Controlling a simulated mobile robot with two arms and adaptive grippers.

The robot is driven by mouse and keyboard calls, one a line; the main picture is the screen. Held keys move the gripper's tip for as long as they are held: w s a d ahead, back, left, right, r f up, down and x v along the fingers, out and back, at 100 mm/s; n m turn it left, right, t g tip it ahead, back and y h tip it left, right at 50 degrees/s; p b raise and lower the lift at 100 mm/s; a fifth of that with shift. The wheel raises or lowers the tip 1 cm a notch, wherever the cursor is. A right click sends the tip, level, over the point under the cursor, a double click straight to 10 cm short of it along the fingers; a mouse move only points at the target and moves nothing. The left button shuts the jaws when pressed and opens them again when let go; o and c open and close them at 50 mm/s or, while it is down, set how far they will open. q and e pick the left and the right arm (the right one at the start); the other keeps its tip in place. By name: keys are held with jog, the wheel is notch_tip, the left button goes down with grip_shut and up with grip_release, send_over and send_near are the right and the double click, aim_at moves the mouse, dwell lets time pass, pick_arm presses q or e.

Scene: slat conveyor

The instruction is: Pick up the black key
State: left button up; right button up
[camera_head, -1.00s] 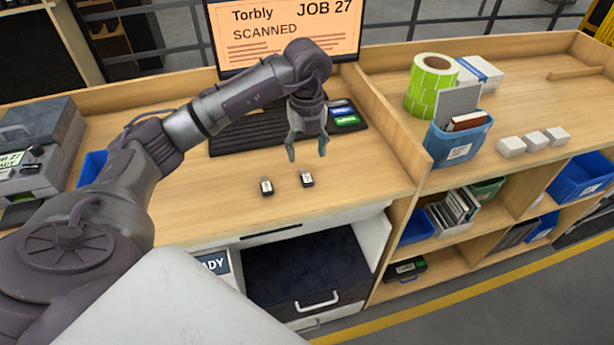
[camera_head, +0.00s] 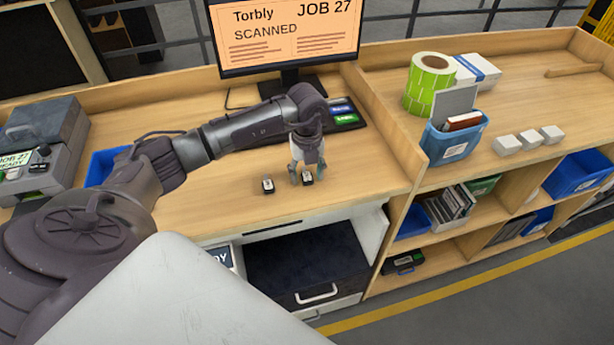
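Two small dark keys with pale tops lie on the wooden desk. One key (camera_head: 268,186) lies to the left, apart from my gripper. The other key (camera_head: 307,178) lies to its right, between the fingertips of my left gripper (camera_head: 308,175). The gripper points down, with its fingers spread on either side of this key. I cannot tell whether a finger touches it. Which of the two is the task's black key is too small to tell. My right gripper is not in view.
The wooden desk (camera_head: 230,190) is clear around the keys. A keyboard, partly hidden by my arm, and a monitor (camera_head: 285,35) stand behind. A blue bin (camera_head: 455,140) and a green label roll (camera_head: 428,85) stand on the right counter, past a raised wooden divider.

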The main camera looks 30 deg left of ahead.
aim_at(308, 175)
pick_arm(q)
jog(key=c, duration=0.8)
jog(key=shift+r, duration=0.1)
notch_tip(308, 175, up, 4)
jog(key=shift+w+f+b, duration=0.1)
jog(key=shift+w+b, duration=0.05)
jog(key=shift+b, duration=1.05)
jog(key=w+d+r+b, duration=0.4)
jog(key=w+d+r, duration=0.2)
jog(key=w, duration=0.3)
jog(key=shift+w+d+r, duration=0.15)
jog(key=shift+d+r, duration=0.15)
jog(key=shift+r, duration=0.2)
